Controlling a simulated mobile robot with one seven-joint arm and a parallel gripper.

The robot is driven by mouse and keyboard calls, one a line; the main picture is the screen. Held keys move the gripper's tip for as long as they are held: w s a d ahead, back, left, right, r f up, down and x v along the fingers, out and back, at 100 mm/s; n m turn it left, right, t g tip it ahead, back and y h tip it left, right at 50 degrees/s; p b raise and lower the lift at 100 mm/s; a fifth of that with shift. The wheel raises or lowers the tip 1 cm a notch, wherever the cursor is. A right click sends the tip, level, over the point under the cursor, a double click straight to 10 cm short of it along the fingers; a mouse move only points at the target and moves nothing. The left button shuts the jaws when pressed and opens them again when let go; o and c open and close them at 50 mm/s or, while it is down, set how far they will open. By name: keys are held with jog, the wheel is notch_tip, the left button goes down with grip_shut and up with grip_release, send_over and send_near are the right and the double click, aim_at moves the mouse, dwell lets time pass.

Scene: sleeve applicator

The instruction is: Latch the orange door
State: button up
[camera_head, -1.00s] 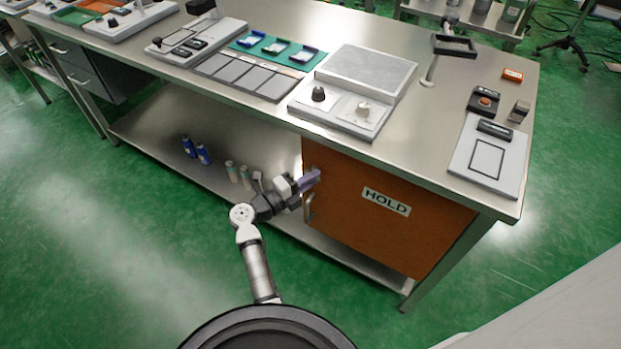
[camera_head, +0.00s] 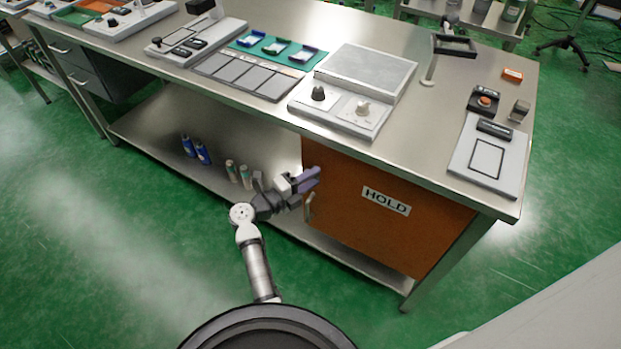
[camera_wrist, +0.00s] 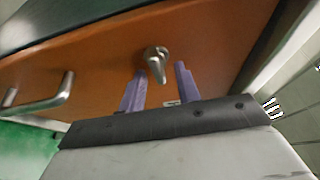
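The orange door (camera_head: 378,218) under the steel workbench carries a white HOLD label and looks closed against its frame. In the wrist view the orange door (camera_wrist: 105,62) fills the upper part. A metal latch knob with a short lever (camera_wrist: 155,62) stands on it, its lever pointing down in that picture. My gripper (camera_wrist: 158,88) is open, its two purple fingers on either side of the lever's end; I cannot tell whether they touch it. In the head view my gripper (camera_head: 313,180) is at the door's upper left edge and hides the latch.
The door's bar handle (camera_head: 308,207) is just below my gripper; it also shows in the wrist view (camera_wrist: 42,103), at the left. Blue bottles (camera_head: 196,149) and pale bottles (camera_head: 238,173) stand on the lower shelf, left of the door. The bench top (camera_head: 440,118) overhangs above.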

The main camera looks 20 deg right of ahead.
jog(key=b+v, duration=0.2)
jog(key=v, duration=1.1)
jog(key=shift+s+a+b, duration=0.2)
jog(key=shift+a+b, duration=0.1)
jog(key=shift+a, duration=0.05)
